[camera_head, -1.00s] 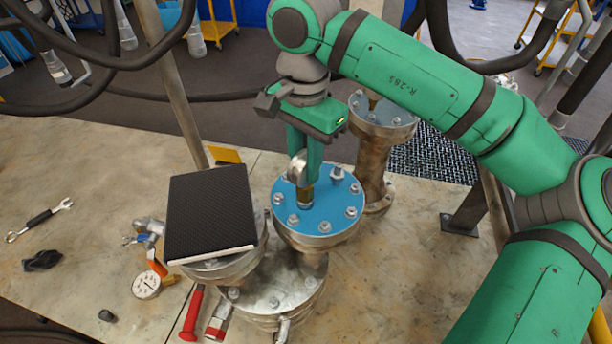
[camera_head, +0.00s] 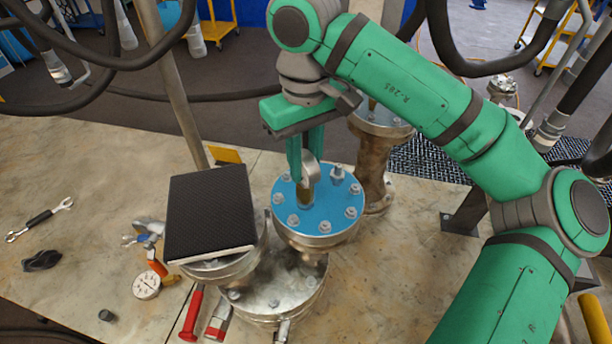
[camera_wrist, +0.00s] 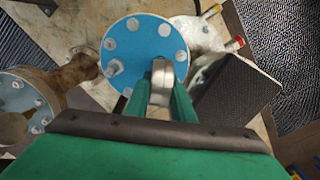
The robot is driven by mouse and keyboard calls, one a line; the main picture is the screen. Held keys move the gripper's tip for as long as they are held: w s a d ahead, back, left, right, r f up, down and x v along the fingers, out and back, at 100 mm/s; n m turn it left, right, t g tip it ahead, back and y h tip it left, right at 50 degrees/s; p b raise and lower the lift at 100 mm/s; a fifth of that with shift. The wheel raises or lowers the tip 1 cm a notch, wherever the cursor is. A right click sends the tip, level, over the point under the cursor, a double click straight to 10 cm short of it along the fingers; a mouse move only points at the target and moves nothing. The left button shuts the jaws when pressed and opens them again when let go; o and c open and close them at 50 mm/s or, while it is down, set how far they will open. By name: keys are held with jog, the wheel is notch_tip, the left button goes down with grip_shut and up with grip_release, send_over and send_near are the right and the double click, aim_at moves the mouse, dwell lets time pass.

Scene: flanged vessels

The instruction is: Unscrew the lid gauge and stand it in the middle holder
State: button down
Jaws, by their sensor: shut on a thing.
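The lid gauge (camera_head: 311,174) is a round silvery dial seen nearly edge-on, with a brass stem down at the blue flanged lid (camera_head: 322,212). My gripper (camera_head: 306,168) is shut on it from above, with its green fingers on either side. The wrist view shows the gauge (camera_wrist: 162,72) between the fingertips (camera_wrist: 161,86), over the edge of the blue lid (camera_wrist: 146,45). The gauge stands upright; I cannot tell whether its stem is still threaded in. I cannot make out the middle holder for certain.
A black textured panel (camera_head: 210,212) lies on the left flange, close to the lid. A rusty flanged pipe (camera_head: 373,165) stands behind right. Another gauge (camera_head: 146,285), red-handled tool (camera_head: 191,315) and wrench (camera_head: 40,219) lie on the table (camera_head: 85,180). The left tabletop has free room.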

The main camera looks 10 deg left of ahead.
jog(key=shift+n, duration=0.6)
jog(key=c, duration=1.4)
grip_release()
jog(key=shift+c, duration=0.2)
notch_tip(320, 180, up, 11)
jog(key=shift+f, duration=0.1)
jog(key=shift+d, duration=0.1)
jog(key=shift+c, duration=0.4)
